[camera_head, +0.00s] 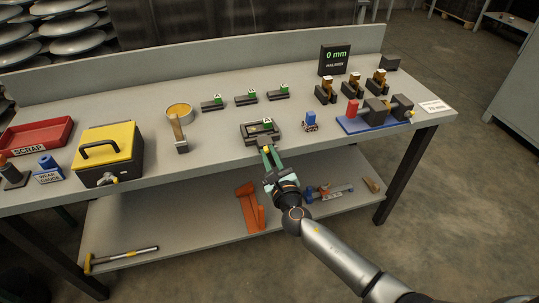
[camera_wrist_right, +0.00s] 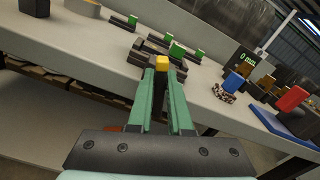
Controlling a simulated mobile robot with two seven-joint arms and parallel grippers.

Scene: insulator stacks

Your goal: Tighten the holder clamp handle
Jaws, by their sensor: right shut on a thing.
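The dark holder (camera_head: 258,138) sits near the front edge of the bench, with a small green-and-white block (camera_head: 267,124) on it. In the right wrist view the holder (camera_wrist_right: 136,58) is partly hidden behind my fingers. My left gripper is not in view.
To the left stand a yellow-lidded box (camera_head: 105,147), a red scrap tray (camera_head: 36,136) and a tape roll (camera_head: 179,109). To the right are a small blue-topped item (camera_head: 310,119) and a blue-based fixture (camera_head: 355,126). Similar small holders, brown clamps and a "0 mm" display (camera_head: 334,59) stand behind.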

